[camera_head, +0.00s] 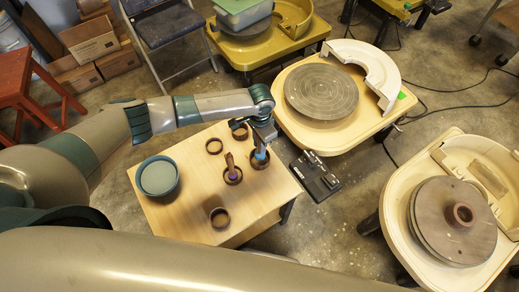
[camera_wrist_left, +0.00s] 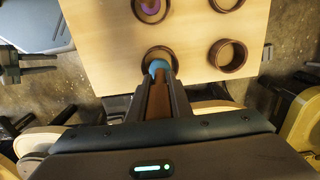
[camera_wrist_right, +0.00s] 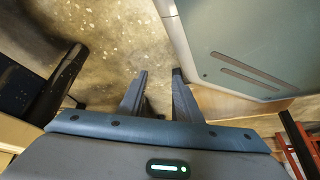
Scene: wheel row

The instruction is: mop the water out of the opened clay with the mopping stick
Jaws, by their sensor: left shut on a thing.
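My left gripper (camera_head: 263,136) is over the right side of the wooden table. It is shut on a brown stick with a blue end (camera_wrist_left: 157,68), pointing down into a brown ring holder (camera_wrist_left: 160,52). The blue end (camera_head: 260,155) also shows in the head view, inside or just above that ring; which one I cannot tell. The opened clay (camera_head: 460,215), a small brown hollow form, sits on the wheel head (camera_head: 428,232) at the right, far from both grippers. My right gripper (camera_wrist_right: 160,75) is open and empty above the floor; it is not visible in the head view.
The wooden table (camera_head: 180,222) also bears a blue-green bowl (camera_head: 158,176), several brown rings and another stick with a purple part (camera_head: 231,170). A second wheel (camera_head: 321,91) stands behind. A dark tool board (camera_head: 315,176) lies right of the table.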

